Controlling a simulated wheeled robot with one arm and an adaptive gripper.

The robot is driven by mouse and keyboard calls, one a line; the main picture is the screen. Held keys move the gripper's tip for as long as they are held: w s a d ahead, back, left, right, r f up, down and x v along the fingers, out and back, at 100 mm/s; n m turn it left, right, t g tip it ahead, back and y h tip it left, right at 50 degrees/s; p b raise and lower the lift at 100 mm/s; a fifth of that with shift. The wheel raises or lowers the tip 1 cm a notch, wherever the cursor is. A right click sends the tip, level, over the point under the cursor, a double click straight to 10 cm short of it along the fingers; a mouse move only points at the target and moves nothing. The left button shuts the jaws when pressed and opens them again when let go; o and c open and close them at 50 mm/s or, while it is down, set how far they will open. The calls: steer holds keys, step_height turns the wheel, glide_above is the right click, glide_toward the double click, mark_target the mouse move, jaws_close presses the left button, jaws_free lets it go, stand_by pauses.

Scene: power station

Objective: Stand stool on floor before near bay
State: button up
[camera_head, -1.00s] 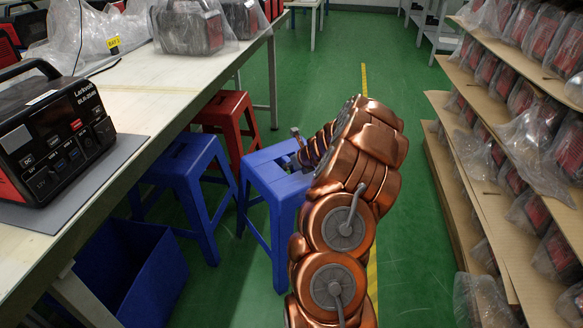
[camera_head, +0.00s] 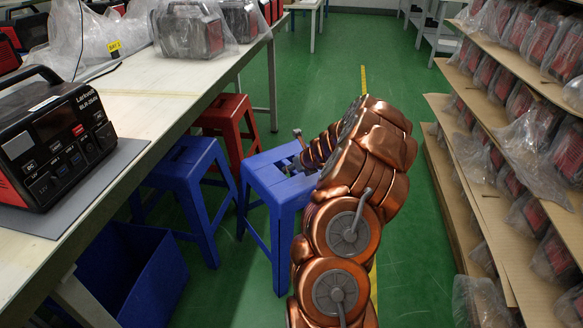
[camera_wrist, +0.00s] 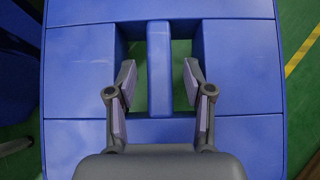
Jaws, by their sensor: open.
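A blue stool (camera_head: 270,180) stands upright on the green floor, beside the workbench and partly hidden by my arm. In the wrist view its seat (camera_wrist: 240,65) fills most of the picture, with two slots and a middle bar (camera_wrist: 159,70) between them. My gripper (camera_wrist: 155,80) is open over the seat, one finger on each side of the bar and apart from it. The fingertips appear at the slots; how deep they are is unclear. In the head view my gripper (camera_head: 300,158) is at the seat top, mostly hidden by my arm.
A second blue stool (camera_head: 190,190) and a red stool (camera_head: 228,125) stand left, close to the workbench (camera_head: 120,150). A blue bin (camera_head: 130,275) sits under the bench. Shelves (camera_head: 480,190) with bagged units line the right. The green aisle (camera_head: 325,65) behind is clear.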

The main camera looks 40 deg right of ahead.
steer(key=p+v, duration=0.3)
steer(key=v, duration=0.7)
steer(key=w+a+r+n+y, duration=0.2)
steer(key=a+n, duration=0.2)
steer(key=a, duration=0.3)
steer(key=w+a+r+n+y, duration=0.1)
steer(key=a+r+n, duration=0.2)
steer(key=a, duration=0.5)
steer(key=w+a+r+n+y, duration=0.2)
steer(key=a+n, duration=0.2)
steer(key=a, duration=0.3)
steer(key=s+a+r+n+g+y, duration=0.1)
steer(key=s+a+n+g, duration=0.15)
steer(key=a+n, duration=0.4)
steer(key=s+a+r+n+g+y, duration=0.1)
steer(key=s+a+n+g, duration=0.2)
steer(key=a, duration=0.6)
steer(key=s+a+n+g+h, duration=0.1)
steer(key=s+a+n+g, duration=0.1)
steer(key=s+a+n, duration=0.45)
steer(key=s+a+n+g, duration=0.2)
steer(key=s+n, duration=0.2)
steer(key=s, duration=0.6)
steer(key=s+d+n+g+h, duration=0.1)
steer(key=s+n+h, duration=0.1)
steer(key=s, duration=0.5)
steer(key=s+d+r+n+g+h, duration=0.1)
steer(key=s+d+n+g+h, duration=0.1)
steer(key=s+n, duration=0.3)
steer(key=s, duration=0.3)
